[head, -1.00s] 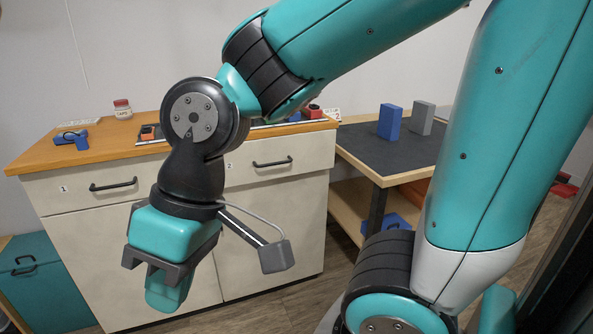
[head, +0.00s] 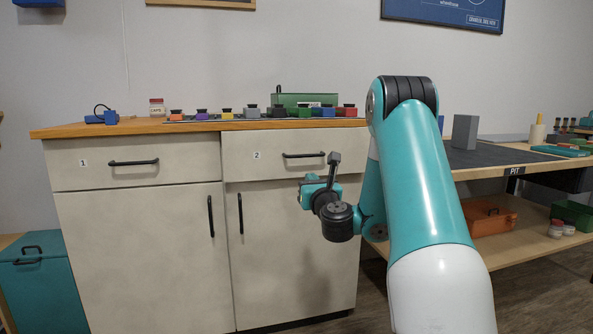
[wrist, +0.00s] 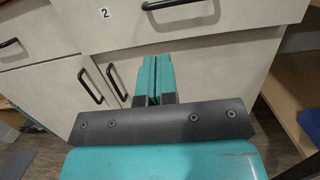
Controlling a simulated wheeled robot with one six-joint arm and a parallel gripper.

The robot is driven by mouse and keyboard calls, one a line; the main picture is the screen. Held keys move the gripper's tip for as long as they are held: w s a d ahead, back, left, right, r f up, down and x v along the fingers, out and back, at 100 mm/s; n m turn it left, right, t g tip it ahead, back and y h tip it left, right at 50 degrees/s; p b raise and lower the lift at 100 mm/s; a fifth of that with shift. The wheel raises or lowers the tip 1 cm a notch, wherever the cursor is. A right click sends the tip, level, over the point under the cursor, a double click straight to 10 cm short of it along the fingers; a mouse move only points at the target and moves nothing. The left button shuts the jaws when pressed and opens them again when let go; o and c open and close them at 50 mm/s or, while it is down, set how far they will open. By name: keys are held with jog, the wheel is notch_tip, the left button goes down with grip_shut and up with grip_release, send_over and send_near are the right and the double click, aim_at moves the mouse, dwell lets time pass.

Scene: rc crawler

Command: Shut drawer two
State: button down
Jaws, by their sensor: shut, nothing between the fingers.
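Drawer two (head: 255,167) is the upper right cream front of the cabinet, marked 2, with a black bar handle (head: 304,155). In the head view it looks about in line with drawer one. In the wrist view drawer two (wrist: 240,14) fills the top, and its lower right corner juts past the door below, so a small gap cannot be ruled out. My gripper (head: 306,186) is in front of the cabinet, just below the handle. In the wrist view my gripper's teal fingers (wrist: 155,64) are together and empty, pointing at the door below the drawer.
Drawer one (head: 80,176) is on the left, its front in line with the cabinet. Door handles (head: 240,213) stick out below. Small coloured blocks and a green box (head: 303,100) stand on the worktop. A side table (head: 515,170) with a lower shelf stands to the right.

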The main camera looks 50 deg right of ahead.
jog(key=p, duration=0.8)
send_near(295, 157)
jog(key=shift+p+x, duration=3.75)
jog(key=shift+p, duration=2.9)
